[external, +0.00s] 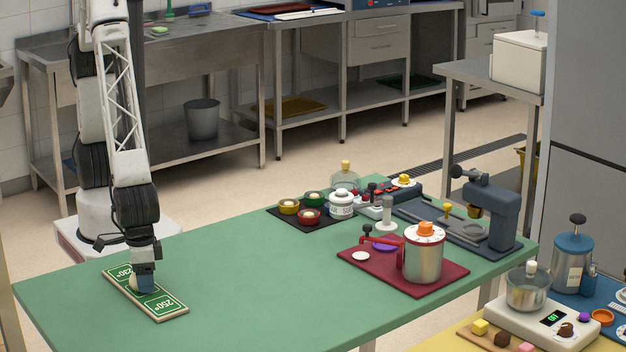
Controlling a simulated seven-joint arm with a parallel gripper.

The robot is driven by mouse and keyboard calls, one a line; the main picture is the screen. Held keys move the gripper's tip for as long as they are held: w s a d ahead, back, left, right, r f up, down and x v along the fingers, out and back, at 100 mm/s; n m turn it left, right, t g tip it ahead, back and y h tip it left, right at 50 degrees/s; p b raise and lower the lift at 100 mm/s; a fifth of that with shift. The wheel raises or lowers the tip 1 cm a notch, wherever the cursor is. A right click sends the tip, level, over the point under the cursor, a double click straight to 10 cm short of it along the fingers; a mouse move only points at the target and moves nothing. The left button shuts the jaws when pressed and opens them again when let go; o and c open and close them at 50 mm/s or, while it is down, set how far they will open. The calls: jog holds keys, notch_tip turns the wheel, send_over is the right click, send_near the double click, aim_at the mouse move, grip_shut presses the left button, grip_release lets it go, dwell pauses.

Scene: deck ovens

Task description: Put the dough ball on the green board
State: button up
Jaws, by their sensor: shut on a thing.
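The green board (168,303) lies at the left end of the green table, with white markings reading 220° and 250° and a light wooden edge. My gripper (144,284) points down over the middle of the board. It is shut on the pale dough ball (133,283), which shows only in part beside the fingers. The ball is at or just above the board's surface; I cannot tell whether it touches. The fingers hide the rest of the ball and the board's middle.
The green table (250,285) is clear between the board and the dark red mat (376,270) with a metal pot (423,262). A black mat (318,224) with small coloured bowls lies farther back.

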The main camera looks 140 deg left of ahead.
jog(key=shift+f, duration=0.2)
jog(key=o, duration=0.9)
jog(key=shift+o, duration=0.2)
jog(key=shift+r, duration=0.1)
notch_tip(320, 180, up, 11)
jog(key=shift+r, duration=0.6)
